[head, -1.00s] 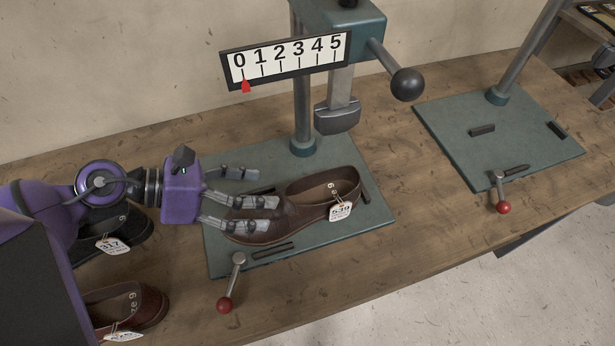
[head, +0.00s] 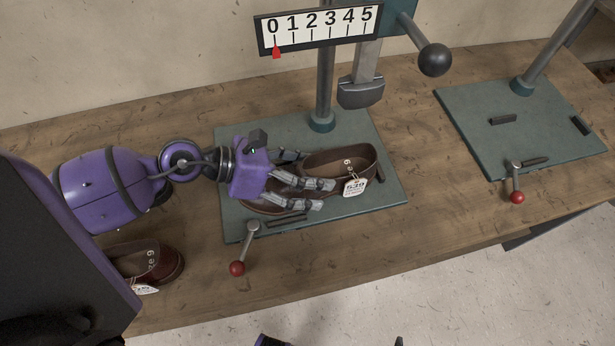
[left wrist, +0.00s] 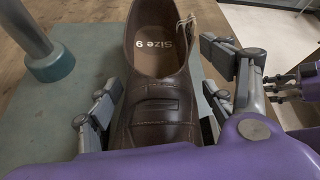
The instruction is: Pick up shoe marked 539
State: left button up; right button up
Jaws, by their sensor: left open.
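The brown shoe (head: 372,168) with a white tag marked 539 (head: 354,187) lies on the green base plate (head: 384,197), its toe toward the left. My left gripper (head: 312,182) is open over the front half of the shoe, with fingers on both sides of it. In the left wrist view, the shoe (left wrist: 158,112) with "Size 9" on its insole sits between the spread fingers. Whether the fingers touch the shoe I cannot tell. Part of the toe is hidden by the gripper. In the left wrist view, purple and grey parts, perhaps my right gripper (left wrist: 290,87), show at the right edge.
The stitcher's post (head: 324,85), press head (head: 361,92) and 0-to-5 scale (head: 318,27) stand behind the shoe. A red-knobbed lever (head: 237,268) is in front. Another brown shoe (head: 160,264) lies at left. A second green plate (head: 540,140) with a lever is at right.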

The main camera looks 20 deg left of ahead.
pick_arm(q)
jog(key=shift+c, duration=0.4)
jog(key=c, duration=1.4)
jog(key=shift+r, duration=0.1)
